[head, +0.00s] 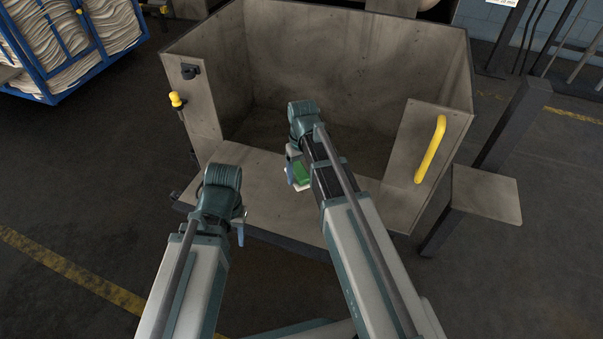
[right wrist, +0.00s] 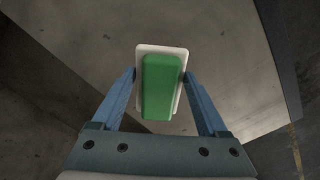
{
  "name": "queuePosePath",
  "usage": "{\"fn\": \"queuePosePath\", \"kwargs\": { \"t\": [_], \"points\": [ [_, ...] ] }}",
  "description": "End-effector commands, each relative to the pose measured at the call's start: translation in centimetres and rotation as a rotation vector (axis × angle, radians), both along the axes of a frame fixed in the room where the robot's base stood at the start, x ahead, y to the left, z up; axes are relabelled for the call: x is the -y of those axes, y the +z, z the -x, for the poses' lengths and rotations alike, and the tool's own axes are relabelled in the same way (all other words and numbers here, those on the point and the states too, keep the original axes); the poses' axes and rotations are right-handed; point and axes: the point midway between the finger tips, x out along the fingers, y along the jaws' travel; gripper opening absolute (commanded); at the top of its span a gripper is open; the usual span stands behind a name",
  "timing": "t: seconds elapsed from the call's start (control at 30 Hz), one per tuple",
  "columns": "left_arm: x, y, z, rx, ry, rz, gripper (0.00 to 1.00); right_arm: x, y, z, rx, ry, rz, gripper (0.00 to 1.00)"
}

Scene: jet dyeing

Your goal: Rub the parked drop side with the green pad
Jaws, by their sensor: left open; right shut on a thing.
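The green pad (head: 301,173) has a white backing plate. It shows end-on between the two blue fingers in the right wrist view (right wrist: 160,90). My right gripper (right wrist: 160,76) is shut on it, above the cart's low front. The drop side appears to be the grey-brown metal panel (head: 262,205) lowered between the cart's two front posts. In the right wrist view, worn grey metal lies behind the pad; I cannot tell whether they touch. My left gripper (head: 238,228) is open and empty in front of the panel's left part, its fingers mostly hidden by the wrist.
The cart's walls (head: 340,60) rise behind the panel. A yellow handle (head: 431,150) is on the right front post and a yellow knob (head: 176,99) on the left. A small grey platform (head: 487,193) stands at right. A blue trolley of cloth (head: 75,40) stands back left. Left floor is clear.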

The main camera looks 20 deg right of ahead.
Motion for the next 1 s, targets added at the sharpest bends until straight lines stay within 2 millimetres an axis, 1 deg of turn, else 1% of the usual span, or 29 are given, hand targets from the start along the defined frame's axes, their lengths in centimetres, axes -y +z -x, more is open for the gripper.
{"fn": "queuePosePath", "kwargs": {
  "t": [0.17,0.43,1.0],
  "points": [
    [0.0,0.8,0.0,0.000,0.000,0.000,0.52,0.0,0.8,0.0,0.000,0.000,0.000,0.32],
    [0.0,3.1,0.0,0.000,0.000,0.000,0.52,0.1,3.1,-0.1,0.000,0.000,0.000,0.32],
    [0.2,3.0,0.1,-0.004,0.004,0.009,0.52,0.1,3.0,-0.1,0.000,0.000,0.000,0.32]
  ]
}}
